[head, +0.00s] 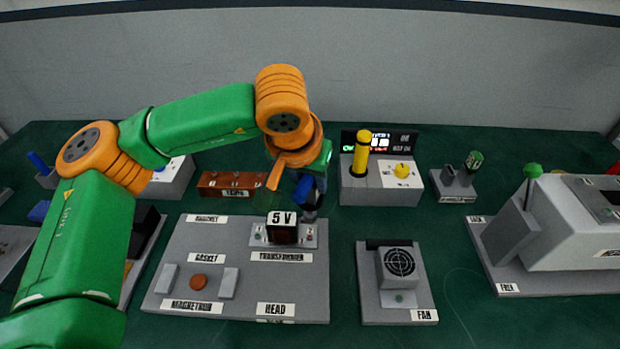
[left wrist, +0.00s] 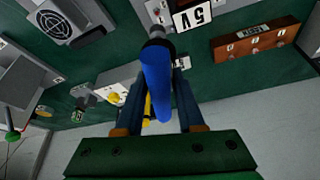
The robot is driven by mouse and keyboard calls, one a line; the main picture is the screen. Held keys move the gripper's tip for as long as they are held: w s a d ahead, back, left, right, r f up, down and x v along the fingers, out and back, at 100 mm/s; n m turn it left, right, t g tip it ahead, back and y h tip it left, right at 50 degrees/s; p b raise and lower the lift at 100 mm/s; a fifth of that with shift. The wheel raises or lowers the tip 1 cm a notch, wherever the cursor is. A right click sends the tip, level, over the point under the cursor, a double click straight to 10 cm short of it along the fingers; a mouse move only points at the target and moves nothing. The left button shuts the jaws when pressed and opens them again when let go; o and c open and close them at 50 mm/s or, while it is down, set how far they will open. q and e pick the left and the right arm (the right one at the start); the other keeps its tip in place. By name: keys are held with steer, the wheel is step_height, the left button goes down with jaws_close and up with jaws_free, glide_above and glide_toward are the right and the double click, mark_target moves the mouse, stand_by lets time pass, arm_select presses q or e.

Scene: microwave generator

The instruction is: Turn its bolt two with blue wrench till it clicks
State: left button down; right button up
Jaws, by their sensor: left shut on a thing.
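The blue wrench (left wrist: 157,80) is clasped between the two fingers of my left gripper (left wrist: 160,112). In the head view my left gripper (head: 315,180) is over the right end of the transformer, with the wrench's blue handle (head: 304,190) pointing down. The wrench's grey head is at the transformer's right side, close to its base; whether it sits on a bolt cannot be told. The transformer (head: 283,232) is a dark block with a 5 V plate on a light base, and it also shows in the left wrist view (left wrist: 190,18). Bolt two is not clearly visible. My right gripper is out of view.
The transformer stands on a grey board (head: 240,270) labelled magnetron, gasket and head. A fan unit (head: 398,265) is right of it. Behind stand a brown rack (head: 232,184) and a grey station with a yellow-handled tool (head: 361,155) and a display (head: 400,140).

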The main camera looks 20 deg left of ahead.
mark_target(308, 204)
arm_select(q)
steer(key=shift+f, duration=0.1)
steer(key=shift+f+b, duration=2.75)
steer(key=shift+f, duration=0.1)
steer(key=shift+f+b, duration=0.6)
steer(key=shift+b, duration=0.1)
steer(key=m+h, duration=0.2)
steer(key=m, duration=0.2)
steer(key=shift+a+r+m, duration=0.1)
steer(key=shift+m, duration=0.3)
steer(key=shift+f+n+y+b, duration=0.2)
steer(key=shift+n+y+b, duration=0.25)
steer(key=shift+n, duration=0.65)
steer(key=n+y, duration=0.1)
steer(key=n, duration=0.1)
steer(key=shift+r+n, duration=0.1)
steer(key=shift+n, duration=0.2)
